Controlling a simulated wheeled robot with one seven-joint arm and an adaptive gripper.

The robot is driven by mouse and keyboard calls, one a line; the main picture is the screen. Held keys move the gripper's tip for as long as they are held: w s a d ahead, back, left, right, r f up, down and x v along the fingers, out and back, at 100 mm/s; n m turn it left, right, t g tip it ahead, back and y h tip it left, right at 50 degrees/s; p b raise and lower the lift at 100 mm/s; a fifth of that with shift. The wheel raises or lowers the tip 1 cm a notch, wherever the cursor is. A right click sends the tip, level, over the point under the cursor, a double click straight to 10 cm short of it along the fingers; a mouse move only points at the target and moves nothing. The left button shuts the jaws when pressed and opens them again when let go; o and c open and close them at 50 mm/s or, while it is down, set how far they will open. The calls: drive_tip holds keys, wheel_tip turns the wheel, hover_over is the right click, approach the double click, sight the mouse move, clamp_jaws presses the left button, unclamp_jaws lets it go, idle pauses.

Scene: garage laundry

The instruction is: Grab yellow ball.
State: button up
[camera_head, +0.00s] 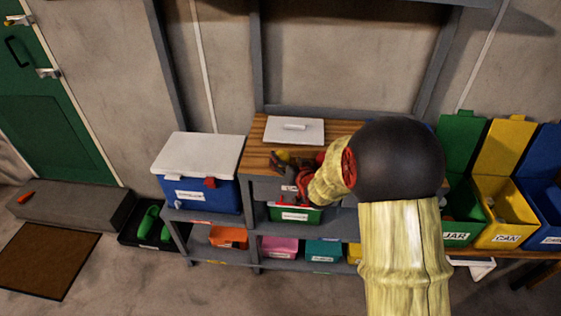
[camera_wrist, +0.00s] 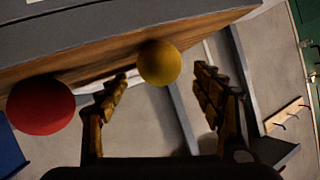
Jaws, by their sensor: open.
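The yellow ball (camera_wrist: 158,63) shows in the wrist view between my gripper's two fingertips, nearer the left one. Whether it lies between the pads or just beyond them I cannot tell. My gripper (camera_wrist: 162,76) is open, with no finger clearly touching the ball. A red ball (camera_wrist: 41,105) is to the left, outside the left finger. In the head view my gripper (camera_head: 282,168) is at the wooden-topped bench, and a small yellow patch (camera_head: 283,156) beside it seems to be the ball, mostly hidden by my arm.
A white lid with a handle (camera_head: 294,130) lies on the wooden top (camera_head: 258,130). A blue cooler (camera_head: 203,190) stands left of it. Coloured bins, including an orange one (camera_head: 228,237), sit on the shelf below. Green, yellow (camera_head: 503,215) and blue recycling bins stand at right.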

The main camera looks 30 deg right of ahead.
sight(285, 159)
drive_tip(key=b+x, duration=0.1)
drive_tip(key=x, duration=0.2)
drive_tip(key=shift+w+f, duration=0.15)
drive_tip(key=shift+f, duration=0.1)
drive_tip(key=shift+c, duration=1.1)
drive_tip(key=c, duration=1)
